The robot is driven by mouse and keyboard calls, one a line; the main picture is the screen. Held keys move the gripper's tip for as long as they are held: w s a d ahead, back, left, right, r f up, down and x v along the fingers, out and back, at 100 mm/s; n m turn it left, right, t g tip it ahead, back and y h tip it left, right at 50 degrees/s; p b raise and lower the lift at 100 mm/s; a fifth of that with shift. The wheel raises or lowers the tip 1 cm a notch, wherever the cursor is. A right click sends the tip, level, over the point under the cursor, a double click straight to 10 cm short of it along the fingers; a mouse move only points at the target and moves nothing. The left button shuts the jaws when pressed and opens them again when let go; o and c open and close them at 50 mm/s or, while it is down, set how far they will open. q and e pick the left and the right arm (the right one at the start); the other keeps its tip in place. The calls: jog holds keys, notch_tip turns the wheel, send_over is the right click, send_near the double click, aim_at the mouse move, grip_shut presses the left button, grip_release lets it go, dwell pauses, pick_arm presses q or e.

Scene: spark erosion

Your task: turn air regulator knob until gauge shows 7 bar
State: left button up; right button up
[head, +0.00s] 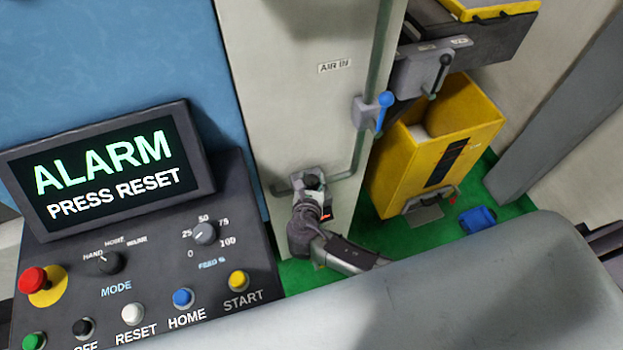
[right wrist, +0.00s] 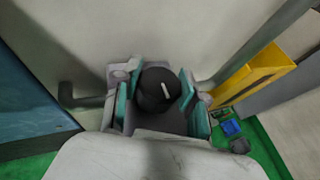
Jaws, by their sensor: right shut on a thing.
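The black air regulator knob (right wrist: 158,88) has a white pointer mark and sits between the teal finger pads of my right gripper (right wrist: 156,100) in the right wrist view. The gripper is shut on it. In the head view the knob (head: 311,181) shows at the low end of the grey panel, with my right gripper (head: 313,192) against it from below. The gauge face cannot be made out in either view; the gripper may be hiding it. My left gripper is not in view.
A grey pipe and a blue-handled valve (head: 384,112) are right of the "AIR IN" label (head: 334,66). A yellow bin (head: 440,145) stands on the green floor, with a blue object (head: 477,219) nearby. A control panel (head: 150,265) with an "ALARM PRESS RESET" screen (head: 107,172) is at left.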

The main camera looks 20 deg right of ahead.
aim_at(312, 179)
jog(key=shift+m+g+h, duration=0.3)
jog(key=shift+m+h, duration=0.3)
jog(key=shift+h, duration=0.1)
jog(key=o, duration=1.2)
jog(key=shift+c, duration=0.2)
jog(key=shift+r, duration=0.1)
notch_tip(312, 179, up, 10)
jog(key=shift+f, duration=0.1)
